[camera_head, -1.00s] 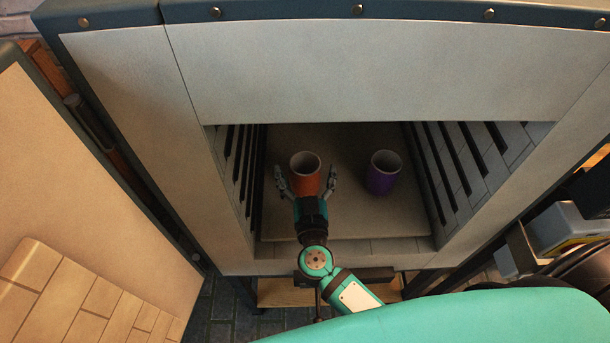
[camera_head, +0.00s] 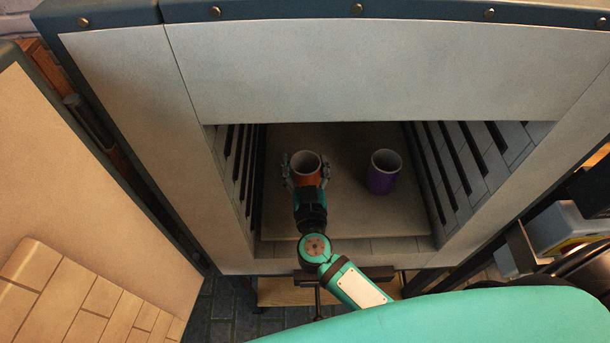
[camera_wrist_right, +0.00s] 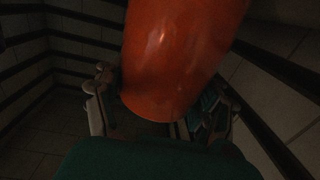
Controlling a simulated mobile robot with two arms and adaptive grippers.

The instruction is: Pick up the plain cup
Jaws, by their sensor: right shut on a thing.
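An orange cup (camera_head: 306,177) with a pale inside stands upright on the kiln shelf (camera_head: 345,215), left of the middle. A purple cup (camera_head: 383,178) stands to its right on the same shelf. My right gripper (camera_head: 305,170) is around the orange cup, shut on it with one finger on each side. In the right wrist view the orange cup (camera_wrist_right: 175,60) fills the upper middle, glossy and without a visible pattern, between the fingers of my right gripper (camera_wrist_right: 155,108). I cannot tell whether the cup's base touches the shelf. My left gripper is not in view.
The kiln opening has slotted side walls (camera_head: 475,165) close on the left and right and a thick front wall (camera_head: 350,75) above. The open kiln door (camera_head: 90,200) stands at the left. Grey equipment (camera_head: 565,225) stands outside at the right.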

